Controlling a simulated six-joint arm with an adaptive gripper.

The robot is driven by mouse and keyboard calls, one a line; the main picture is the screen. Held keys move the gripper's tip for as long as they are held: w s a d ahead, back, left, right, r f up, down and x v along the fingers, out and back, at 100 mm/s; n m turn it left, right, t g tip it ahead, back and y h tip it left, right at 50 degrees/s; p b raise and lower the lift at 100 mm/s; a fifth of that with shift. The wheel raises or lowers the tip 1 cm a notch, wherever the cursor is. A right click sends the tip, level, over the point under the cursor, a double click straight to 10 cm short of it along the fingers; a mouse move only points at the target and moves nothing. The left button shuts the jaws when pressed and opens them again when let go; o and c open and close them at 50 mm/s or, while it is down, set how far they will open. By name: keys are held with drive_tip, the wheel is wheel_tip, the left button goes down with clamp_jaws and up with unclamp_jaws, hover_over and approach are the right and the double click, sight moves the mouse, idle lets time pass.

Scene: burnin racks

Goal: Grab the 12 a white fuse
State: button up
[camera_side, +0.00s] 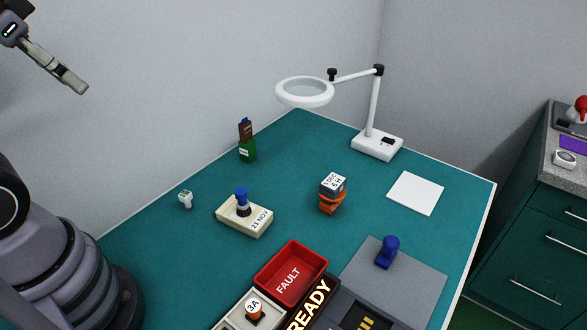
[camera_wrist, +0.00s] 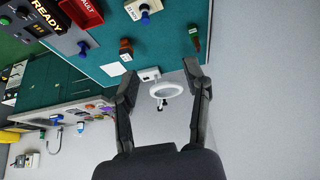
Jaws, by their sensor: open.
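A small white fuse-like piece (camera_side: 185,199) stands on the green table at the left in the side view. Its marking is too small to read, so I cannot tell whether it says 12 A. A fuse marked 3A (camera_side: 254,312) with an orange-brown body sits in a pale holder (camera_side: 232,317) at the bottom. My gripper (camera_side: 75,84) is high at the upper left, far above the table and well away from the white piece. In the wrist view my gripper (camera_wrist: 160,74) has its fingers wide apart with nothing between them. The white piece is not seen there.
Around the white piece stand a cream block with a blue knob (camera_side: 257,223), a green-and-brown item (camera_side: 247,150), and an orange-and-grey item (camera_side: 331,205). A red FAULT tray (camera_side: 262,279), READY panel (camera_side: 310,303), blue-handled stamp (camera_side: 387,252) and magnifier lamp (camera_side: 373,105) stand further right.

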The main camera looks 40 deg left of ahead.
drive_tip(key=w+f+m+g+y, duration=0.65)
drive_tip(key=w+f+m, duration=0.25)
drive_tip(key=f, duration=0.6)
wheel_tip(320, 180, down, 8)
drive_tip(key=w+d+f+m+t+y, duration=0.1)
drive_tip(key=w+d+m+t+y, duration=0.15)
drive_tip(key=m+y, duration=0.25)
drive_tip(key=m+t, duration=0.3)
drive_tip(key=m, duration=0.5)
approach(188, 204)
drive_tip(key=d, duration=0.1)
drive_tip(key=s+d+y, duration=0.1)
drive_tip(key=shift+s+d+r, duration=0.1)
drive_tip(key=shift+d+r, duration=0.15)
drive_tip(key=shift+d, duration=0.1)
drive_tip(key=shift+a+f, duration=0.2)
drive_tip(key=shift+f, duration=0.1)
drive_tip(key=x, duration=1.3)
drive_tip(key=shift+w+f, duration=0.1)
drive_tip(key=shift+w, duration=0.3)
clamp_jaws()
